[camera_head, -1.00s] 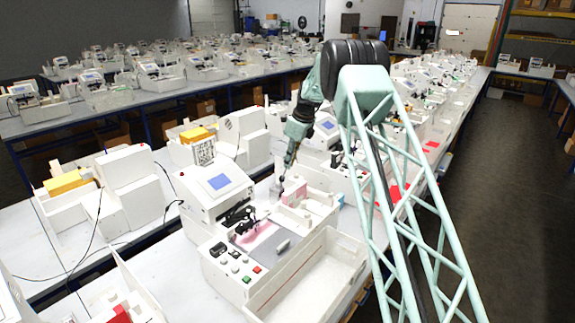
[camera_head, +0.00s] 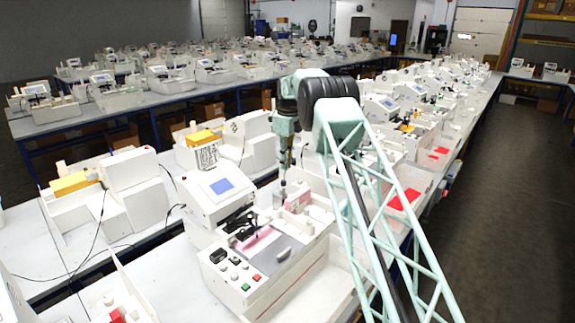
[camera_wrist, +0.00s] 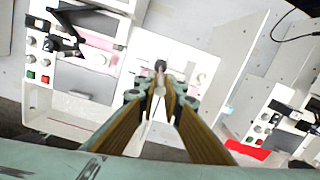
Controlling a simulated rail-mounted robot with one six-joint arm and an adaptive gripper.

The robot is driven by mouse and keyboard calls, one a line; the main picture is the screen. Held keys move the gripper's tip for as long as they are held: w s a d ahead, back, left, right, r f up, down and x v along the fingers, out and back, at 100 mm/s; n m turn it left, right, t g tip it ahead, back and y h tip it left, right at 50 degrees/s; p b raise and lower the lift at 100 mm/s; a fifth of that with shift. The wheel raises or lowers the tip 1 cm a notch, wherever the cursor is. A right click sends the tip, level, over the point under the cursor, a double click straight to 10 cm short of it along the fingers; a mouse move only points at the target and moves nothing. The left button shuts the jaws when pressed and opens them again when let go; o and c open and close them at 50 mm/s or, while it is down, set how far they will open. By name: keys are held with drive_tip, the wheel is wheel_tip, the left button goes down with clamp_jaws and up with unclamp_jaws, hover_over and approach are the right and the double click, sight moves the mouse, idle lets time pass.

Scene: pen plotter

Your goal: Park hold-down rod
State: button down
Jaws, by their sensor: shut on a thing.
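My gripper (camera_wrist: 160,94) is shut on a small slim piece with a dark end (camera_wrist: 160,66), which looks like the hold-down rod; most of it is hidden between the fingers. In the head view my gripper (camera_head: 280,194) points down just behind the plotter's bed, near a pink block (camera_head: 298,200). The plotter (camera_head: 218,190) is white with a blue screen. Its grey bed (camera_head: 272,245) has a pink strip, a black carriage (camera_head: 240,222) and a small pale piece (camera_head: 285,254) on it.
An open white tray (camera_head: 310,290) lies along the plotter's right front. Coloured buttons (camera_head: 246,287) line its front panel. White pegs and low walls stand close to my gripper. Similar plotters crowd the benches, and another stands at the right of the wrist view (camera_wrist: 265,120).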

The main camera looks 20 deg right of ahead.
idle(0.4)
drive_tip(key=c, duration=2.7)
unclamp_jaws()
drive_tip(key=shift+c, duration=0.2)
wheel_tip(320, 180, up, 12)
drive_tip(key=shift+s, duration=0.3)
drive_tip(key=shift+d, duration=0.1)
